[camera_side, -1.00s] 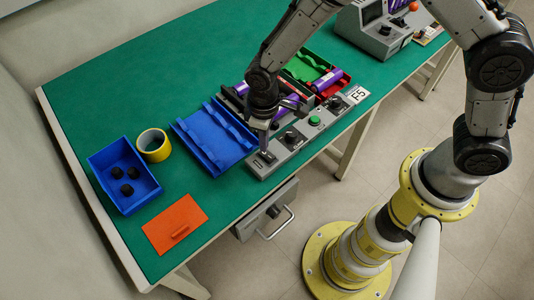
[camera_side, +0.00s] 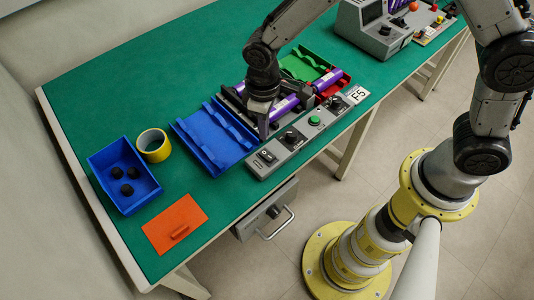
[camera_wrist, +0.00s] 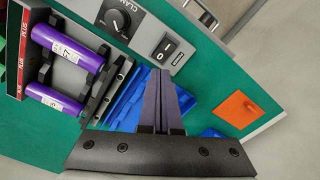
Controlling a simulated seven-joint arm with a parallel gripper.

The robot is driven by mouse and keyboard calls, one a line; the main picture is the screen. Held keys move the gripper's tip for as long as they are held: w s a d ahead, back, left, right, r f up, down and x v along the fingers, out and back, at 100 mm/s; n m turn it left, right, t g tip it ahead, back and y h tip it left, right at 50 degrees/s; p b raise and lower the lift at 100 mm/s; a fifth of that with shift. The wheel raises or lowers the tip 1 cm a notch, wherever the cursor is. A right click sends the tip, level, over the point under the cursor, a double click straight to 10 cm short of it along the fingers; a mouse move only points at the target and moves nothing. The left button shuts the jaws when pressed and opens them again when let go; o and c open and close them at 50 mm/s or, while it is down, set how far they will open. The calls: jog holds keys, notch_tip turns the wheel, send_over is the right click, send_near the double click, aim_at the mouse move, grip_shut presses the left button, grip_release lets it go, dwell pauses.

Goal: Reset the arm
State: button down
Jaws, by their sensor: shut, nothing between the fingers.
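My gripper (camera_side: 262,132) is shut and empty. In the side view it points down just behind the left part of a grey control strip (camera_side: 291,147), near the purple cylinders. In the wrist view its dark fingers (camera_wrist: 161,82) lie together, with nothing between them. The strip carries a black rocker switch (camera_side: 267,156), a black knob (camera_side: 291,137) and a green button (camera_side: 314,120). The rocker switch also shows in the wrist view (camera_wrist: 166,49), marked I and 0, clear of the fingertips.
Purple cylinders (camera_side: 284,108) lie in a holder behind the strip. A green tray (camera_side: 305,66) is behind. The far-left mat is bare.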

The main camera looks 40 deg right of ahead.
jog(key=d+r+m+t+y, duration=0.1)
jog(key=d+r+m+t, duration=0.1)
jog(key=d+r, duration=0.6)
jog(key=d+r+m+t, duration=0.1)
jog(key=d+r+t, duration=0.15)
jog(key=r, duration=0.85)
jog(key=s+d+r+m+t, duration=0.1)
jog(key=s+d+r, duration=0.4)
jog(key=s, duration=0.1)
jog(key=s+d+f+m, duration=0.1)
jog(key=s, duration=0.5)
jog(key=s+d+f+m+h, duration=0.1)
jog(key=s+d, duration=0.1)
jog(key=s, duration=0.5)
jog(key=shift+s+d+f, duration=0.15)
jog(key=shift+d+f, duration=0.1)
jog(key=shift+f, duration=0.05)
